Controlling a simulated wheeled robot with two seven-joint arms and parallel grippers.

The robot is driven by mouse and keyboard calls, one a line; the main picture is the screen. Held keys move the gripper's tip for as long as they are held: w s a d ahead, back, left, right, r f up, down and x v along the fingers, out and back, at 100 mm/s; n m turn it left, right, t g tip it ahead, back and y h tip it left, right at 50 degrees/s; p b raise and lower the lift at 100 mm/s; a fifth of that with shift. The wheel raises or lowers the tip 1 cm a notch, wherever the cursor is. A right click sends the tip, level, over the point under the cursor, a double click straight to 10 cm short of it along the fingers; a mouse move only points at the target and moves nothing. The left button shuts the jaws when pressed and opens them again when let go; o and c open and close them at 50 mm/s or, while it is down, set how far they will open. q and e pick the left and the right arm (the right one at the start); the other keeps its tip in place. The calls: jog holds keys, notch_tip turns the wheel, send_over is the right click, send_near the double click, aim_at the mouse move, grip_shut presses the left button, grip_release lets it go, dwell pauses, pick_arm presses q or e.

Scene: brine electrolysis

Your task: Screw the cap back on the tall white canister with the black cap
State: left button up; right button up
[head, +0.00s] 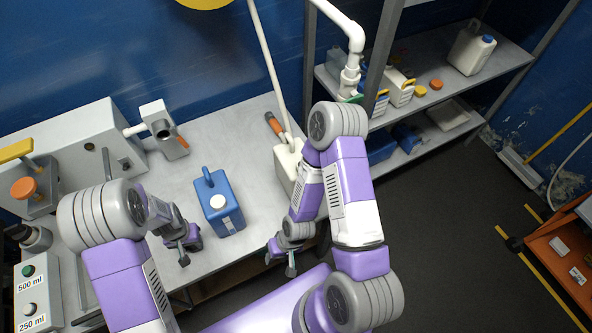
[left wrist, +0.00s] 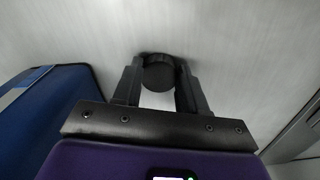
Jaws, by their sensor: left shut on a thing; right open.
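My left gripper (head: 183,256) is low over the front of the grey table, to the left of the blue canister. In the left wrist view its two fingers (left wrist: 160,85) are shut on a round black cap (left wrist: 159,72). A pale patch shows between the fingers below the cap; I cannot tell what it is. A whitish canister (head: 284,162) stands at the table's right end, partly hidden by my right arm; its top is unclear and I see no black cap on it. My right gripper (head: 290,262) is open and empty near the table's front right edge.
The blue canister (head: 220,205) stands mid-table and shows left in the left wrist view (left wrist: 45,115). A white pipe (head: 265,55) descends by the whitish canister. A grey machine (head: 80,145) fills the left. A shelf (head: 505,62) at back right holds several containers.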

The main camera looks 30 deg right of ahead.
pick_arm(q)
jog(key=shift+r+p, duration=1.7)
jog(key=shift+r, duration=0.7)
